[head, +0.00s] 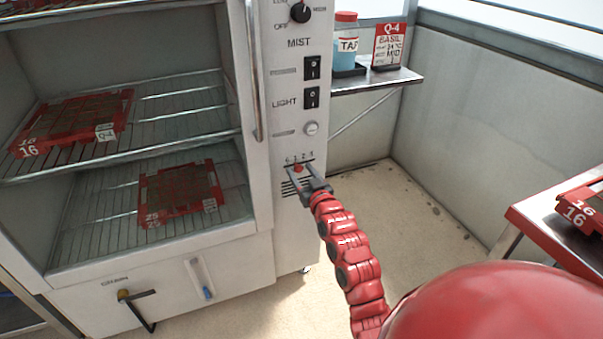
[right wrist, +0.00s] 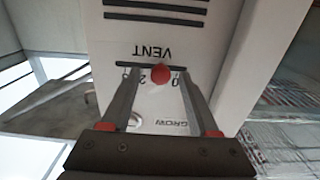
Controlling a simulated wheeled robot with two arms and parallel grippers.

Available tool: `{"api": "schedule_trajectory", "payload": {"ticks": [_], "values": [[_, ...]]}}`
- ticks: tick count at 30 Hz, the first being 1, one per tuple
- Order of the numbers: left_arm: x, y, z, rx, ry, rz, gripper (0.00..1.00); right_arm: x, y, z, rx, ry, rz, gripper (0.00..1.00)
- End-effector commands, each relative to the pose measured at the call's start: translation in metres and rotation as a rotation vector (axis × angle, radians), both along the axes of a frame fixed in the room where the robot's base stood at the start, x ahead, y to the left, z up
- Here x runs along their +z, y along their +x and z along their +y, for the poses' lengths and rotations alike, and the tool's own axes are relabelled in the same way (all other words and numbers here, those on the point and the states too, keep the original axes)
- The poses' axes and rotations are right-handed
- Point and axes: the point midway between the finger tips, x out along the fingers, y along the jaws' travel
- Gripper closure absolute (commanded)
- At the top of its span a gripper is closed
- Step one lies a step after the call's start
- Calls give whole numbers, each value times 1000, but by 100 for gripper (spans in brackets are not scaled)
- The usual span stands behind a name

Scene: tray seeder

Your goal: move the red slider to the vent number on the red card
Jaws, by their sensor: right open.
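The red slider (head: 298,168) is a small red knob on the vent scale of the white control panel (head: 284,222). In the right wrist view the red slider (right wrist: 161,73) sits in a dark slot under the upside-down word VENT, near the 1, between the 0 and the 2. My right gripper (head: 302,178) is open at the scale; in its wrist view the fingers (right wrist: 160,85) lie either side of the knob, with gaps visible. The red card (head: 388,46) stands on the shelf and reads Q-4, BASIL, 24°C, MID. My left gripper is not in view.
Mist and light switches (head: 312,68) and a round button (head: 311,128) are above the slider. A cabinet handle (head: 253,70) runs down to the panel's left. Red seed trays (head: 72,145) lie on the racks. A blue jar (head: 345,50) is beside the card.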

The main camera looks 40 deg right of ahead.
Motion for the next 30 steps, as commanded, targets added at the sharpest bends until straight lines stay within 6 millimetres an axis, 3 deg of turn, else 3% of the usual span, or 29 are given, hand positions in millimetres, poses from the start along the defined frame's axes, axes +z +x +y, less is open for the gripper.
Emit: {"api": "schedule_trajectory", "payload": {"ticks": [8,24,30], "values": [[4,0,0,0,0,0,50,2,-11,2,-1,-2,-1,39],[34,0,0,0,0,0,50,1,-131,29,-4,-2,7,39],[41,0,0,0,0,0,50,1,-160,38,-2,-3,4,39]]}}
